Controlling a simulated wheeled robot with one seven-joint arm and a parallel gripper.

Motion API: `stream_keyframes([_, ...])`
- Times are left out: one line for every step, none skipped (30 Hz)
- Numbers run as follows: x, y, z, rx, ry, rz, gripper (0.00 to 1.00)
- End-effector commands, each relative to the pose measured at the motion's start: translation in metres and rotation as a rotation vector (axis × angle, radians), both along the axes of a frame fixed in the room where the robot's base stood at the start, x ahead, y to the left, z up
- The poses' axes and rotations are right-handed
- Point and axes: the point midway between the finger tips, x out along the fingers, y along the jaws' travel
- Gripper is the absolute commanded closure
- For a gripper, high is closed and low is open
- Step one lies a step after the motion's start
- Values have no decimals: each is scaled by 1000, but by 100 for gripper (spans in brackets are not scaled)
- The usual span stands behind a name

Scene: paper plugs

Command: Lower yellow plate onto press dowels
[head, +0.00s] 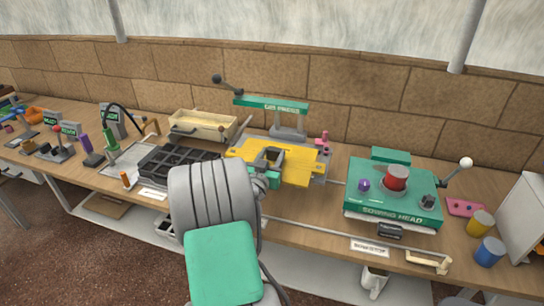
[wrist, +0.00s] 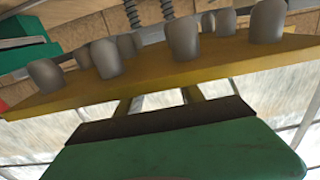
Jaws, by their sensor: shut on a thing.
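The yellow plate (head: 303,167) is in my gripper (head: 271,157), which is shut on it near its middle. In the head view the plate looks about level, at the press in the middle of the bench. The plate also spans the wrist view (wrist: 190,68), with several grey rounded pegs (wrist: 184,36) at its face. Whether these pegs are part of the plate or the press dowels, I cannot tell. The press (head: 289,122) has a green labelled top bar and a grey column behind the plate. The dowels and any gap beneath the plate are hidden in the head view.
A black compartment tray (head: 180,166) and a cream bin (head: 203,126) are left of the press. The press lever (head: 228,84) reaches out to the upper left.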

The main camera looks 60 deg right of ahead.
Motion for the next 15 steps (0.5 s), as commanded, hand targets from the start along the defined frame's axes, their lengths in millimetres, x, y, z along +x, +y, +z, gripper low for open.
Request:
stream_keyframes([0,0,-1,-2,-1,0,100])
stream_keyframes([0,0,-1,-2,-1,0,100])
stream_keyframes([0,0,-2,-2,-1,0,100])
stream_keyframes([0,0,-3,-2,-1,0,100])
stream_keyframes([0,0,-3,-2,-1,0,100])
stream_keyframes([0,0,-4,-2,-1,0,100])
stream_keyframes([0,0,-5,-2,-1,0,100])
stream_keyframes([0,0,-5,-2,-1,0,100])
stream_keyframes([0,0,-6,-2,-1,0,100])
stream_keyframes([0,0,-6,-3,-1,0,100])
stream_keyframes([0,0,-7,-3,-1,0,100])
stream_keyframes([0,0,-8,-3,-1,0,100])
stream_keyframes([0,0,-8,-3,-1,0,100])
stream_keyframes([0,0,-9,-3,-1,0,100])
stream_keyframes([0,0,-10,-3,-1,0,100])
